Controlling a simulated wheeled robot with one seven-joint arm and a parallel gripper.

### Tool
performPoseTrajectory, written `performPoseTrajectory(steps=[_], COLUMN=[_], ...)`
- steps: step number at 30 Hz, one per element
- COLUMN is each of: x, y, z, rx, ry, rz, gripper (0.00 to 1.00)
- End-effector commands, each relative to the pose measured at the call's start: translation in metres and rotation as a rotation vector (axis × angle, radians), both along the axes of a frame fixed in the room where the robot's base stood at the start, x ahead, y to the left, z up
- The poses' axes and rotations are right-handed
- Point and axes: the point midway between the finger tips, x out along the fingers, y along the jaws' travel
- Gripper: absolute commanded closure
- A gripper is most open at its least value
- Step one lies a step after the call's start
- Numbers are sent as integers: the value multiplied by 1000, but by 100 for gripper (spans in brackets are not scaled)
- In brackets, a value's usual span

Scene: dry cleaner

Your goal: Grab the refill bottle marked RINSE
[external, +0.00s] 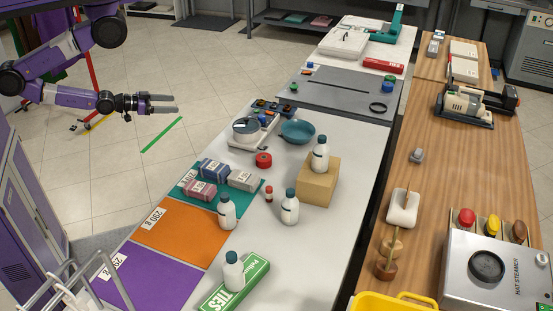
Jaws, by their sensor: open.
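Several white refill bottles with dark teal caps stand upright on the white table. One bottle (320,156) is on top of a cardboard box (317,184). A second bottle (290,209) stands on the bare table in front of that box. Another bottle (227,214) stands at the right edge of the orange mat (180,232). A further bottle (234,274) is on a green and white carton (243,285) at the near end. Their labels are too small to read, so I cannot tell which is RINSE. My gripper (176,104) is open and empty, over the floor left of the table.
A teal mat (188,199) holds small labelled packs. A purple mat (150,284) lies nearer. A scale with a pot (246,126), a blue bowl (298,131), a red roll (264,160) and a small red-capped bottle (269,194) stand around. A wooden counter (432,190) runs along the right.

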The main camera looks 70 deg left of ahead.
Motion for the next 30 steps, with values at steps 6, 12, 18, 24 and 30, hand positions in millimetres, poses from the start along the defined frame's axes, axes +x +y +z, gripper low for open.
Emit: performPoseTrajectory(steps=[6, 12, 18, 24, 30], x=[0, 39, 92, 135, 168], y=[-2, -27, -86, -163, -255], z=[0, 14, 15, 5, -2], rx=[0, -13, -31, -51, -67], ry=[-1, -118, -247, -293, -297], rz=[-11, -127, -305, -474, -626], gripper=[23, 23, 23, 23, 23])
